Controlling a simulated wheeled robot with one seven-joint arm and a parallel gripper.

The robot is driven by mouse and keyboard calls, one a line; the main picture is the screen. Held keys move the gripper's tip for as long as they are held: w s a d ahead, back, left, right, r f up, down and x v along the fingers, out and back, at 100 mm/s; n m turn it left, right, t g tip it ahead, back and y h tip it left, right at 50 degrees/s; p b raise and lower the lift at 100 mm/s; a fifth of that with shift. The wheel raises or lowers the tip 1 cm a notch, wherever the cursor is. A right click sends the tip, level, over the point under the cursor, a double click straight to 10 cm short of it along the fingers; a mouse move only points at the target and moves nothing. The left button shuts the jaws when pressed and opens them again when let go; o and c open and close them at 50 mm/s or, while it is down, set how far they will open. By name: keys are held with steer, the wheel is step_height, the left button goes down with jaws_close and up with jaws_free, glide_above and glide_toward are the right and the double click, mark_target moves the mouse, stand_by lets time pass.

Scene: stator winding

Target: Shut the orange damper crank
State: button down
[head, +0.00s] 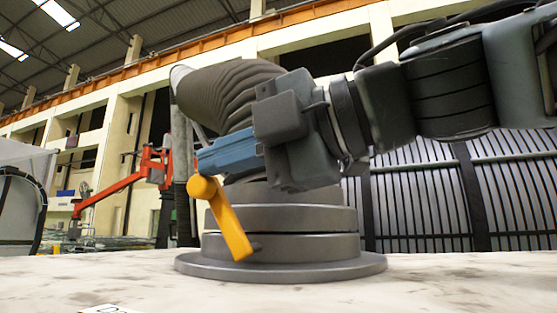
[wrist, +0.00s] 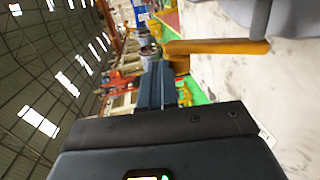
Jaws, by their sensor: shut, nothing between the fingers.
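The orange damper crank (head: 227,222) is in front of a grey round damper body (head: 290,240) on a pale marbled table. Its round knob is at the upper left, and its arm slants down to the right to a pivot near the base. My gripper (head: 202,165) is shut and empty, its blue fingers reaching left with the tips just above the knob; I cannot tell whether they touch. In the wrist view the crank (wrist: 220,46) runs across the upper right, and the gripper (wrist: 160,75) has its fingertips close to its knob end.
A ribbed dark hose (head: 225,95) rises from the damper body behind my gripper. A white label (head: 105,309) lies at the table's front edge. The table (head: 90,275) is clear to the left of the crank. A red lift arm (head: 115,185) stands far behind.

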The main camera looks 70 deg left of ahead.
steer(key=shift+x, duration=1.15)
steer(key=shift+s+a+f, duration=0.4)
steer(key=shift+s+f, duration=0.05)
steer(key=shift+s, duration=0.1)
steer(key=shift+s+a+f, duration=0.4)
steer(key=shift+s, duration=0.15)
steer(key=r+p, duration=0.1)
steer(key=w+r+p, duration=0.1)
steer(key=r, duration=0.1)
steer(key=d+r+p, duration=0.1)
steer(key=shift+w+d+r, duration=0.1)
steer(key=shift+w+r, duration=0.05)
steer(key=shift+r, duration=0.05)
steer(key=w+d+r+b, duration=0.2)
steer(key=w+d+r, duration=0.1)
steer(key=r, duration=0.5)
steer(key=shift+b, duration=0.35)
steer(key=shift+r, duration=0.1)
